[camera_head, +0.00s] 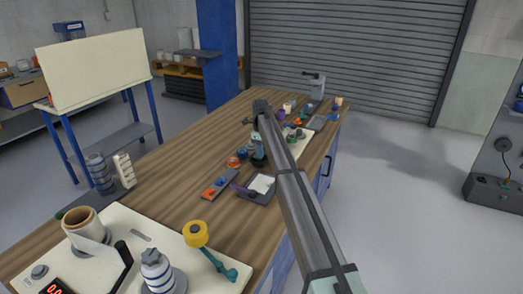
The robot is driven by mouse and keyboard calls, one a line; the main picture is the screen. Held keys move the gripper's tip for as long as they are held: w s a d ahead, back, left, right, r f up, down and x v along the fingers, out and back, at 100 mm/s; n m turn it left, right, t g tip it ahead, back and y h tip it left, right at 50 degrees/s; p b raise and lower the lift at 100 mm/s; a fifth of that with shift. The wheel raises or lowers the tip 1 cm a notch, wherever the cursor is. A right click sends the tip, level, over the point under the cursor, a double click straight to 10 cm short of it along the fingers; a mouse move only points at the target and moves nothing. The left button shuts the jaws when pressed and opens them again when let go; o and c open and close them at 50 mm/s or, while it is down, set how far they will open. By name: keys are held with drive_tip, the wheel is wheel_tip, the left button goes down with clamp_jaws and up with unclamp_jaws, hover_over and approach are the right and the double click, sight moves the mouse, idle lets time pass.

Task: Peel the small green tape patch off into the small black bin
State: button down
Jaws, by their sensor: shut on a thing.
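My arm reaches from the lower right over the workbench, and my gripper (258,160) hangs down from its far end at the middle of the bench. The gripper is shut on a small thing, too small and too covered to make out. I cannot tell whether that thing is the green tape patch. I cannot pick out the patch or the small black bin for sure. Small green bits (291,137) show among the parts just right of my arm.
A dark tray with white paper (261,184) and a grey board with orange and blue parts (220,184) lie nearer. Small parts crowd the far end. Bare wood (170,165) is free at left.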

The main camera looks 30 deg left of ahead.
drive_tip(key=c, duration=0.8)
unclamp_jaws()
wheel_tip(320, 180, up, 14)
drive_tip(key=shift+a+f, duration=0.1)
drive_tip(key=shift+a, duration=0.05)
